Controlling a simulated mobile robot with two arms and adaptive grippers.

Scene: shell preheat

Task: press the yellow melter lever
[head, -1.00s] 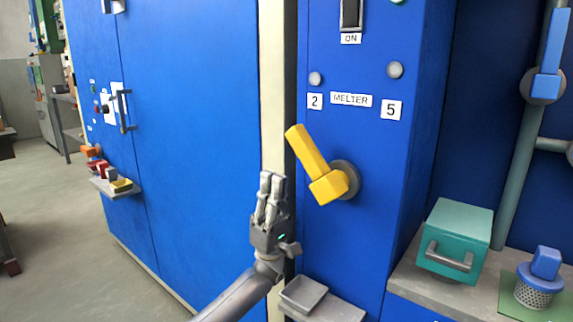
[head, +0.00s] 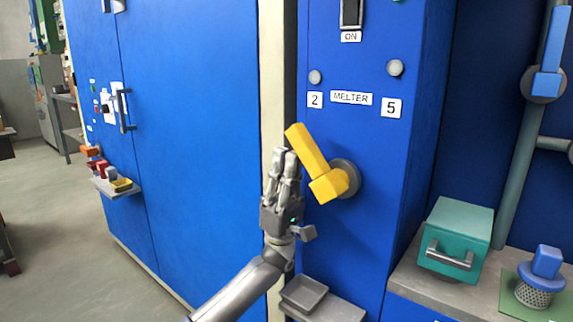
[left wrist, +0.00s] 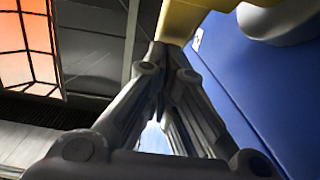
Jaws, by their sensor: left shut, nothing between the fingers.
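The yellow melter lever (head: 312,150) is on the blue panel under the MELTER label (head: 351,98). Its handle tilts up and to the left from a grey round hub (head: 347,178). My left gripper (head: 284,152) is shut and empty, fingers pointing up, just left of the handle's upper part. I cannot tell whether it touches the handle. In the left wrist view the closed fingertips (left wrist: 158,52) are close to the yellow lever (left wrist: 190,15) at the top. My right gripper is not in view.
Labels 2 (head: 315,100) and 5 (head: 392,107) flank the MELTER label. A small grey tray (head: 303,293) is on a ledge below the lever. A teal box (head: 458,232) and a blue-topped mesh basket (head: 540,280) stand on the right counter. A large blue cabinet (head: 190,130) is at left.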

